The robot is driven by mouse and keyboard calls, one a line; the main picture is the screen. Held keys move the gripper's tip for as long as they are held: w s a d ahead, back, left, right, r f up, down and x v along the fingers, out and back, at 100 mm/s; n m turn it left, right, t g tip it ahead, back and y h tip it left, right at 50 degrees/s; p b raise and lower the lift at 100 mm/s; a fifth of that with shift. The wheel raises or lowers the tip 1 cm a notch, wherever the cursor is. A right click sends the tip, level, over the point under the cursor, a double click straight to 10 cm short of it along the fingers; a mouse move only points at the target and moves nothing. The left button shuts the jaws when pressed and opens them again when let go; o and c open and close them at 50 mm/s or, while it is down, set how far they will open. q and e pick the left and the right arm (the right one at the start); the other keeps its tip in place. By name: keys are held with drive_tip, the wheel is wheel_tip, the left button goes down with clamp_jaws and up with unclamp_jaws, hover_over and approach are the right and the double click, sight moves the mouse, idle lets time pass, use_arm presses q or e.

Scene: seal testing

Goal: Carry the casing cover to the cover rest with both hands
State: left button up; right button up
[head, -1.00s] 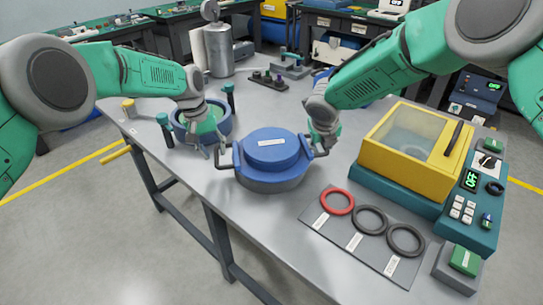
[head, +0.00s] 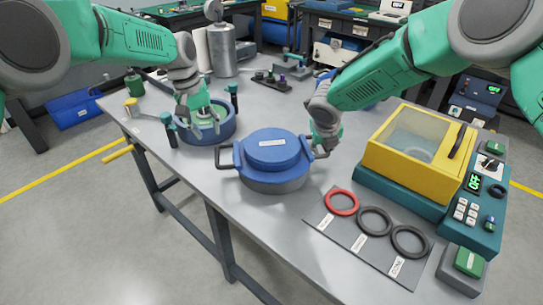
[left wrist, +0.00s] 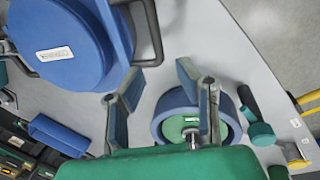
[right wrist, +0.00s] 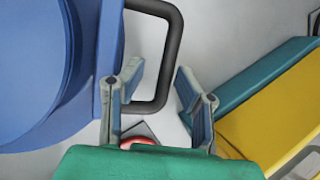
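The blue casing cover (head: 280,140) sits on the round grey casing (head: 275,183) at the table's middle, a dark handle on each side. A blue ring-shaped stand (head: 222,132), seemingly the cover rest, is left of it; its centre looks green in the left wrist view (left wrist: 166,122). My left gripper (head: 200,114) is open and empty over this stand in the head view, apart from the cover's left handle (head: 224,158). My right gripper (head: 326,140) is open at the right handle (right wrist: 172,60), which shows between its fingers. Whether they straddle it is unclear.
A yellow-lidded teal machine (head: 420,140) stands right of the cover. A grey mat (head: 345,237) with one red and two black rings lies in front. Dark green-topped posts (head: 170,130) flank the stand. A metal canister (head: 221,55) is behind.

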drive_tip(key=shift+d+f, duration=0.15)
drive_tip(key=shift+d, duration=0.4)
drive_tip(key=shift+s+r, duration=0.1)
drive_tip(key=shift+r, duration=0.25)
use_arm(q)
drive_tip(key=r, duration=0.4)
drive_tip(key=shift+d+r, duration=0.1)
drive_tip(key=shift+d, duration=0.25)
drive_tip(key=o, duration=1.5)
drive_tip(key=shift+a, duration=0.3)
drive_tip(key=shift+o, duration=0.7)
drive_tip(key=shift+a, duration=0.2)
use_arm(e)
drive_tip(key=a+v, duration=0.1)
drive_tip(key=v, duration=1)
drive_tip(key=shift+r, duration=0.15)
